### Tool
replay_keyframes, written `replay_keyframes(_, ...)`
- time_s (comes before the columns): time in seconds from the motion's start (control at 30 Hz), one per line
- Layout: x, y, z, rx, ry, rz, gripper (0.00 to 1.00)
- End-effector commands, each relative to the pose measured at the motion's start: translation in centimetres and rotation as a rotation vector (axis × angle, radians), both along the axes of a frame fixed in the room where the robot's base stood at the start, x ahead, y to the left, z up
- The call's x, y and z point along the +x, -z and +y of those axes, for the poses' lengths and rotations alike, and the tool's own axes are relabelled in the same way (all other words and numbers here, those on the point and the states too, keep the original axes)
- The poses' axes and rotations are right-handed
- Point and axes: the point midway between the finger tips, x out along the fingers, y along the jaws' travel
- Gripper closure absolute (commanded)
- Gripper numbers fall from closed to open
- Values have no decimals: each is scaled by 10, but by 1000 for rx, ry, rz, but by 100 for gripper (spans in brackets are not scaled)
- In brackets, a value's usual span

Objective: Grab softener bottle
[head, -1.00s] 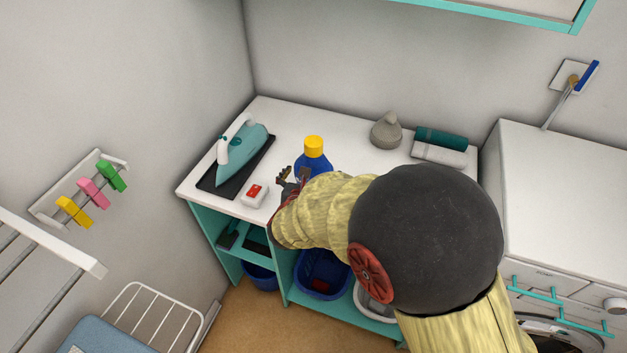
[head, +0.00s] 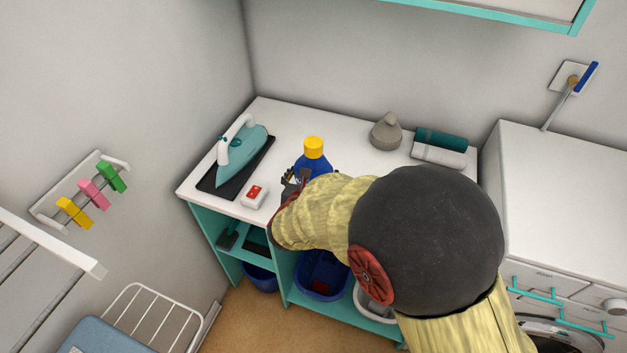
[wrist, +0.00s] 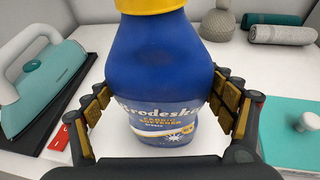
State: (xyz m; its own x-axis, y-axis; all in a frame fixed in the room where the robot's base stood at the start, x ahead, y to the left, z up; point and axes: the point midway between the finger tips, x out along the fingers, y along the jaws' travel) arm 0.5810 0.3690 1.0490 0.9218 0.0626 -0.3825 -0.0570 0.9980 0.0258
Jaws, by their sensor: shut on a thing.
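The softener bottle (head: 313,160) is blue with a yellow cap and stands upright on the white counter. In the wrist view the bottle (wrist: 160,75) fills the middle, and its label reads fabric softener. My gripper (wrist: 160,112) is shut on the bottle, with one padded finger against each side of its body. In the head view my gripper (head: 297,178) is at the bottle's near side, and my arm hides the lower part of the bottle.
A teal iron (head: 243,150) on a dark mat and a small white-and-red box (head: 255,195) are to the left. A grey lidded pot (head: 386,132) and rolled towels (head: 440,147) are at the back right. Blue baskets (head: 320,275) sit in the shelf below.

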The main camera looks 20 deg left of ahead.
Motion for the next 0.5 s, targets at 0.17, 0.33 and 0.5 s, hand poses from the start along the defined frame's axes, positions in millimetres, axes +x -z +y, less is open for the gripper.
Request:
replay_keyframes(0.17, 0, 0, 0, -1, 0, 0, 60)
replay_keyframes(0.33, 0, 0, 0, -1, -1, 1, 69)
replay_keyframes(0.5, 1, -3, 1, 3, -1, -5, 78)
